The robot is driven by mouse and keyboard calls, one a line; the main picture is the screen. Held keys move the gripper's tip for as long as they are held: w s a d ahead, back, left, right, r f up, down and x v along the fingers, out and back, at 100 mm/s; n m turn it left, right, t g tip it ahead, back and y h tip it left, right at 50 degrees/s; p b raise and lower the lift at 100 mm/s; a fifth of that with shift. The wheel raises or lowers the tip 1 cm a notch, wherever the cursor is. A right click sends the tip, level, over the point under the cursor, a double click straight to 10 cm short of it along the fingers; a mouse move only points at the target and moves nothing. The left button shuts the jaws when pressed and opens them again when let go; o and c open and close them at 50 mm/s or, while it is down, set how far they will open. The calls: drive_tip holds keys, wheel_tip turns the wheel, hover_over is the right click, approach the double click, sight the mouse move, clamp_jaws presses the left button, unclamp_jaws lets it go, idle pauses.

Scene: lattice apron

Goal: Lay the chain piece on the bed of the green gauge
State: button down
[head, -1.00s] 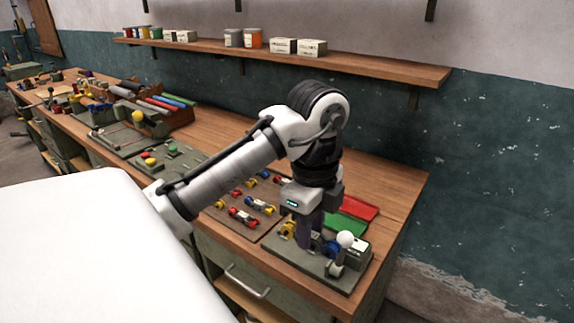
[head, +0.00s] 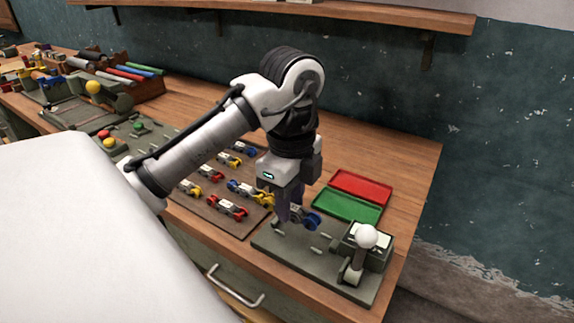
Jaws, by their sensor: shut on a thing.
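My gripper (head: 284,218) points down and is shut on a chain piece (head: 309,219). The piece's blue end sticks out to the right of the fingers, and a yellow end seems to show on the left. The fingers hide its middle. The green gauge (head: 333,278) is a flat grey-green plate with small light pins on its bed and a block with a white-knobbed lever at its right. In the picture, the held piece lies over the gauge's back left part. I cannot tell whether it touches the bed.
Left of the gauge, a brown board (head: 228,228) holds several chain pieces with red, yellow and blue ends. A red tray (head: 361,187) and a green tray (head: 347,207) lie behind the gauge. The wooden bench (head: 410,170) is clear at the back right. A shelf (head: 400,14) runs along the wall.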

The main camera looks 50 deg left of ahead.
drive_tip(key=shift+w+a+f+b, duration=0.15)
drive_tip(key=shift+w+f+b, duration=0.6)
drive_tip(key=shift+f+b, duration=0.25)
drive_tip(key=shift+w+a+f+b, duration=0.15)
drive_tip(key=shift+w+f+b, duration=0.65)
drive_tip(key=shift+f+b, duration=0.15)
drive_tip(key=shift+w+a+f+b, duration=0.15)
drive_tip(key=shift+w+f+b, duration=0.6)
drive_tip(key=shift+f+b, duration=0.25)
drive_tip(key=shift+w+f, duration=0.15)
drive_tip(key=shift+f, duration=0.2)
drive_tip(key=shift+f+b, duration=0.35)
drive_tip(key=shift+f, duration=1.15)
drive_tip(key=c, duration=1.1)
unclamp_jaws()
drive_tip(key=shift+o, duration=0.2)
wheel_tip(320, 180, up, 14)
drive_tip(key=p, duration=0.1)
drive_tip(key=shift+f, duration=0.15)
